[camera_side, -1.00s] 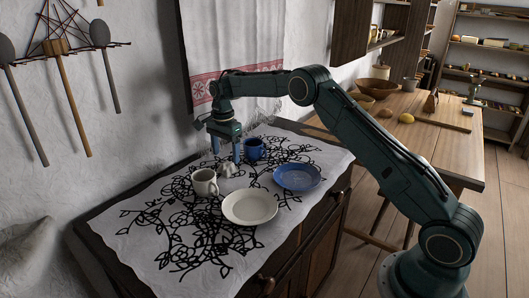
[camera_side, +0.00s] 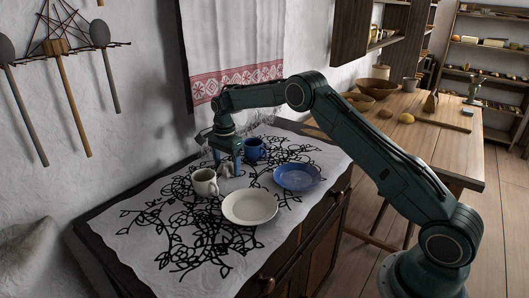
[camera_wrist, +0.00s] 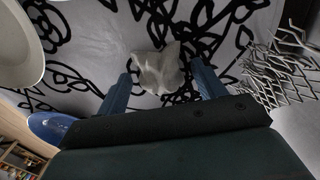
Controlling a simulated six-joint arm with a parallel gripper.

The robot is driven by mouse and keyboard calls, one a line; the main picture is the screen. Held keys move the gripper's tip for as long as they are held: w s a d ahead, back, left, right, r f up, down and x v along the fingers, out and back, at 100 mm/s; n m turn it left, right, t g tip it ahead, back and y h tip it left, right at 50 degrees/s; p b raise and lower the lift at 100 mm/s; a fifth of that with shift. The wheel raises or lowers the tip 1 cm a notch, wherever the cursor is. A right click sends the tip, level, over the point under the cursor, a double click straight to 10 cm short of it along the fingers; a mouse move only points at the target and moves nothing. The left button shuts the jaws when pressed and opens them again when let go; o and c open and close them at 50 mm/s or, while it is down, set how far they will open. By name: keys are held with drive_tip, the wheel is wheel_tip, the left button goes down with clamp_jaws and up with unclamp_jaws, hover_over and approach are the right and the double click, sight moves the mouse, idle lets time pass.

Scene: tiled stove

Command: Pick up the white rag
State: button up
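The white rag (camera_wrist: 159,70) is a small crumpled heap on the patterned cloth. In the wrist view it lies between and slightly beyond the two blue fingers of my gripper (camera_wrist: 160,90). The fingers stand apart with a gap on each side of the rag. I cannot tell if the fingertips touch the cloth.
A white plate (camera_side: 250,207) and a blue plate (camera_side: 297,177) lie in front and to the right. A wire rack (camera_wrist: 285,70) shows in the wrist view. The cloth's (camera_side: 150,235) left part is clear.

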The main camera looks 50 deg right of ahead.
sight(227, 162)
drive_tip(key=c, duration=1)
drive_tip(key=shift+r, duration=0.1)
wheel_tip(227, 162, up, 20)
drive_tip(key=shift+f, duration=0.1)
idle(0.4)
drive_tip(key=o, duration=0.5)
drive_tip(key=c, duration=0.3)
drive_tip(key=shift+c, duration=0.2)
drive_tip(key=shift+d, duration=0.1)
